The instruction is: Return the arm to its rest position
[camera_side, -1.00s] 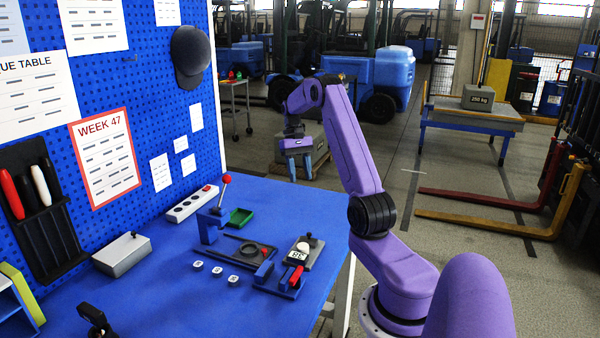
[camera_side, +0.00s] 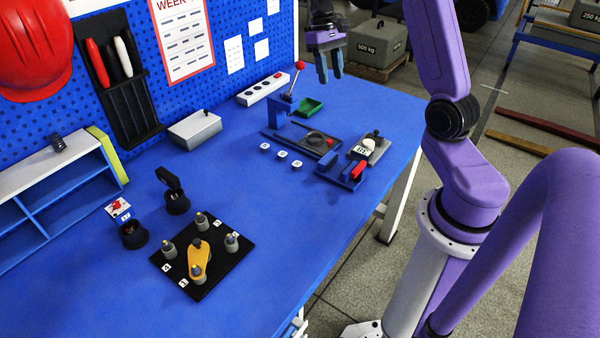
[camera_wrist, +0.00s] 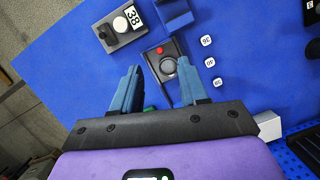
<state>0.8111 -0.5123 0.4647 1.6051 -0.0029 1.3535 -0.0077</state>
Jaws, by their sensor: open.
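My gripper (camera_side: 329,66) is open and empty, with blue fingers pointing down. In the side view it appears high at the back of the blue table, just right of the red-knobbed lever (camera_side: 300,66). In the wrist view my gripper (camera_wrist: 159,66) has its two fingers well apart with nothing between them. Below them lies a dark fixture with a round ring (camera_wrist: 167,66) and a red knob. My purple arm is raised and bent at the right of the side view.
The blue table (camera_side: 260,215) holds a scale-like block (camera_side: 368,148), three white markers (camera_side: 282,154), a green tray (camera_side: 309,107), a black plate with several weights (camera_side: 230,262), a grey box (camera_side: 195,129) and a shelf (camera_side: 60,200). A pegboard wall stands behind. Table space front right is clear.

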